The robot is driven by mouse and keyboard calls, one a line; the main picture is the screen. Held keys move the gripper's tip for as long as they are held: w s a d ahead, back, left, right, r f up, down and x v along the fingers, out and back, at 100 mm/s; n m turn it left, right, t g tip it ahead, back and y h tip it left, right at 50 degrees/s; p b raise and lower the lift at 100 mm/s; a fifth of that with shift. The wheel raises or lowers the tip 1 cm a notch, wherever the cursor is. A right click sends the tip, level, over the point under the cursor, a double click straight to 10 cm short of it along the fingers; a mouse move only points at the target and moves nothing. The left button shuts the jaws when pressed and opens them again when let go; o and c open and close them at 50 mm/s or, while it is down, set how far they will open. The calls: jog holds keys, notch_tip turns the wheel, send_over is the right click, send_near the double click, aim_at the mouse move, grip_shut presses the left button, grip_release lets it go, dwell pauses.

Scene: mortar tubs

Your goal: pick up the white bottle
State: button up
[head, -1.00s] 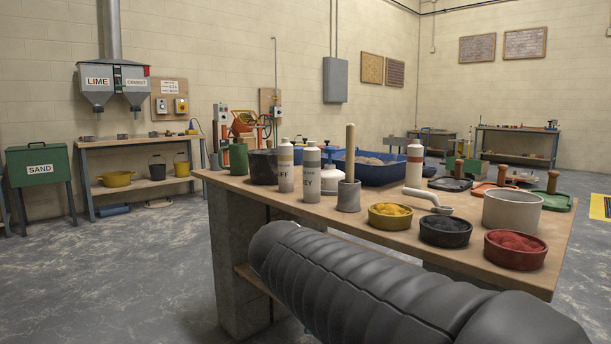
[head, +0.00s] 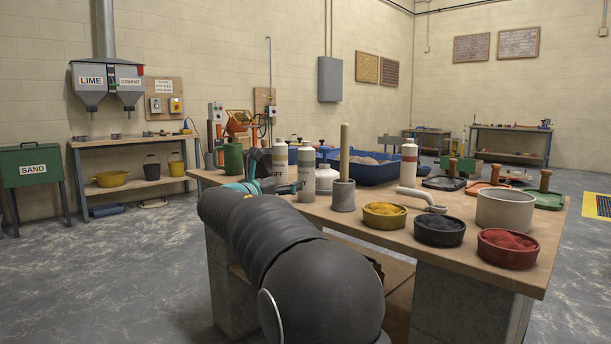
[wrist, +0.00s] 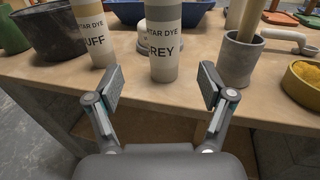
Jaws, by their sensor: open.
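In the wrist view the squat white bottle (wrist: 148,38) shows only in part, behind and left of the GREY bottle (wrist: 165,45). The BUFF dye bottle (head: 280,164) stands left of it.
A grey pot with a wooden handle (head: 343,192) stands right of the GREY bottle. A dark bucket (wrist: 55,35) stands left of BUFF. Pigment bowls (head: 439,230) line the near right edge. A blue tub (head: 372,170) lies behind. Bare bench top lies before the bottles.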

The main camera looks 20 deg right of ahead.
aim_at(302, 178)
jog(key=x, duration=0.5)
jog(key=shift+w+d, duration=0.1)
jog(key=shift+x, duration=2.9)
jog(key=shift+d, duration=0.1)
grip_shut()
